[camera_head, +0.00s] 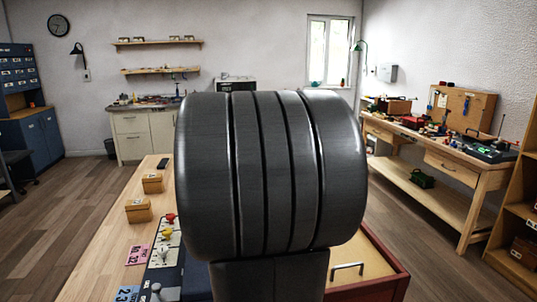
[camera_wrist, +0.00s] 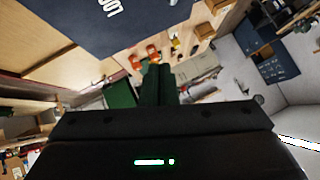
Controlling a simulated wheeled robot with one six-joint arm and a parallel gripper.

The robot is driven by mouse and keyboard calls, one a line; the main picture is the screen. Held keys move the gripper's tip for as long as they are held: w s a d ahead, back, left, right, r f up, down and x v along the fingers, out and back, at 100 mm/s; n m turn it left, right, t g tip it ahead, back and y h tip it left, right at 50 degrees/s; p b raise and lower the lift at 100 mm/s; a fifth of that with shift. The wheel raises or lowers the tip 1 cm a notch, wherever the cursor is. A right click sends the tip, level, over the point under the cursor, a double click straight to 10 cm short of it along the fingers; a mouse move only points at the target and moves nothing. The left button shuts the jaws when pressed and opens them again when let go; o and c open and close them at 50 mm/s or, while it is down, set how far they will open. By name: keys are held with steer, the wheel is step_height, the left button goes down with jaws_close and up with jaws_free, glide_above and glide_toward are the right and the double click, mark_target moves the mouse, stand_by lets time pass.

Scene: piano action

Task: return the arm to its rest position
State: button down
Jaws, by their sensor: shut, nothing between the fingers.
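My gripper (camera_wrist: 158,70) shows in the wrist view as two dark green fingers close together, shut and empty. The dark gripper body with small green lights fills the bottom of that view. In the camera_head view my own dark arm link covers the middle of the picture, and the gripper is hidden or out of view there. The wrist view is turned and tilted, with the workbench and the room behind the fingers. The fingers appear apart from everything around them.
A wooden bench (camera_head: 98,262) holds small wooden boxes (camera_head: 138,211), coloured pieces and pink and blue cards. A red-edged tray (camera_head: 385,287) with a metal handle is at lower right. A dark blue mat (camera_wrist: 110,22) shows in the wrist view. Open floor lies left.

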steer(key=w+d+r+m+y, duration=0.2)
steer(key=d+y, duration=0.3)
steer(key=d, duration=0.7)
steer(key=shift+w+r+m+p, duration=0.2)
steer(key=shift+r+m+p, duration=0.15)
steer(key=shift+r+m, duration=0.2)
